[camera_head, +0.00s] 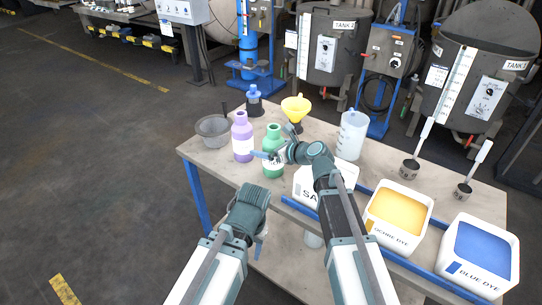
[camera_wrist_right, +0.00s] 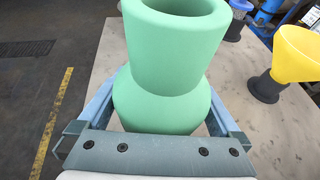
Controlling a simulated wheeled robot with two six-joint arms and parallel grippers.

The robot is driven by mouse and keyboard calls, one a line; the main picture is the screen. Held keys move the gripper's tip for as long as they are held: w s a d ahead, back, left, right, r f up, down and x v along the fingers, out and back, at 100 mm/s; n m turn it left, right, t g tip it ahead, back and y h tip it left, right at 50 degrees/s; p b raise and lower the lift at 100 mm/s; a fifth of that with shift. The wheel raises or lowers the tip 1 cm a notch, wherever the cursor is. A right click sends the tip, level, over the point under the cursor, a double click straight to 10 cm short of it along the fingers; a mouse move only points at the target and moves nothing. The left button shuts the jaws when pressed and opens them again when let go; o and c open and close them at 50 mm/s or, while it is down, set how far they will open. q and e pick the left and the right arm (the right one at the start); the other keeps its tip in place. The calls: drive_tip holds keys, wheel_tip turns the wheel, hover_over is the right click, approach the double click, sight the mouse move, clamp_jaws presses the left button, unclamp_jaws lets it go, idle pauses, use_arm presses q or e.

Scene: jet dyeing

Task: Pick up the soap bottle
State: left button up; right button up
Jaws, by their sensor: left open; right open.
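A green bottle (camera_head: 273,140) with a wide round neck stands upright on the table, next to a purple bottle (camera_head: 242,133) with a pale label. I cannot read either label, so which is the soap is not plain. My right gripper (camera_head: 268,157) is at the green bottle. In the right wrist view the green bottle (camera_wrist_right: 165,55) fills the middle, with the blue fingers of my right gripper (camera_wrist_right: 160,105) open on either side of it. Whether the fingers touch it is unclear. My left gripper (camera_head: 250,205) is low in front of the table edge, open, its fingertips mostly hidden.
A grey bowl (camera_head: 213,127) stands left of the purple bottle. A yellow funnel (camera_head: 296,106) and a clear jug (camera_head: 351,136) stand behind. A white salt tub (camera_head: 306,188), an ochre dye tub (camera_head: 397,214) and a blue dye tub (camera_head: 480,255) line the right front.

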drive_tip(key=c, duration=1.5)
drive_tip(key=shift+c, duration=0.2)
drive_tip(key=shift+r, duration=0.15)
wheel_tip(320, 180, up, 10)
drive_tip(key=p, duration=1)
